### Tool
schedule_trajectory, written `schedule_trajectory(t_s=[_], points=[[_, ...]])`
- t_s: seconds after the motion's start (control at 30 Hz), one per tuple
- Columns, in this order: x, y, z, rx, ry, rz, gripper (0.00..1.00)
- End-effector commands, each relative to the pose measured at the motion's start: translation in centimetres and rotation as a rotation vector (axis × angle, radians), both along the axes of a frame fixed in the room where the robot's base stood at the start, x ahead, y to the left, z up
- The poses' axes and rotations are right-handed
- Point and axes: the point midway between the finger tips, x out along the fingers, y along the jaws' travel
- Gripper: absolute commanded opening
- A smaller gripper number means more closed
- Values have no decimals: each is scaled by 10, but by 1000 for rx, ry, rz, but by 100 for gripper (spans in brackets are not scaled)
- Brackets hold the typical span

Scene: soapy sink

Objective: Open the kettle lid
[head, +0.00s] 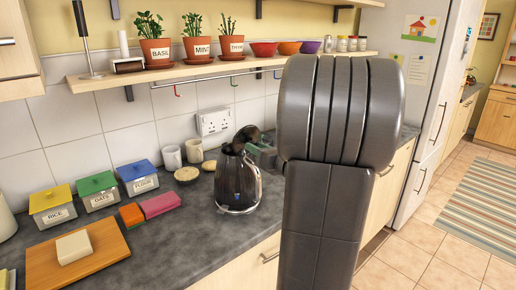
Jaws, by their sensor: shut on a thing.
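The dark, shiny kettle (237,190) stands upright on the grey counter, left of my arm. My gripper (254,151) is at the kettle's top from the right, mostly behind my own arm. It is shut on what appears to be the kettle lid (246,135), a dark rounded piece that seems tilted up above the body. The exact contact is small and partly hidden, and I cannot tell how far the lid is raised.
White mugs (171,157) and a socket plate (214,122) are behind the kettle. Labelled boxes (98,190), sponges (160,204) and a wooden board (77,252) lie left. A shelf with potted herbs (203,44) runs above.

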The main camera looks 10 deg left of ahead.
Motion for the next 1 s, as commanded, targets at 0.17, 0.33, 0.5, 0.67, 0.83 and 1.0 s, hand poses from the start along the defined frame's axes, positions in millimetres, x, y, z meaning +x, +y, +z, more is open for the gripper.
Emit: schedule_trajectory(t_s=[0.17, 0.33, 0.5, 0.67, 0.83, 1.0], points=[[2, 3, 10, -40, 36, 2, 0], [4, 5, 13, -84, 74, 2, 0], [6, 7, 16, -126, 110, 1, 0], [7, 9, 15, -153, 134, 1, 0], [7, 9, 13, -164, 141, 0, 0], [7, 9, 12, -164, 141, 0, 0]])
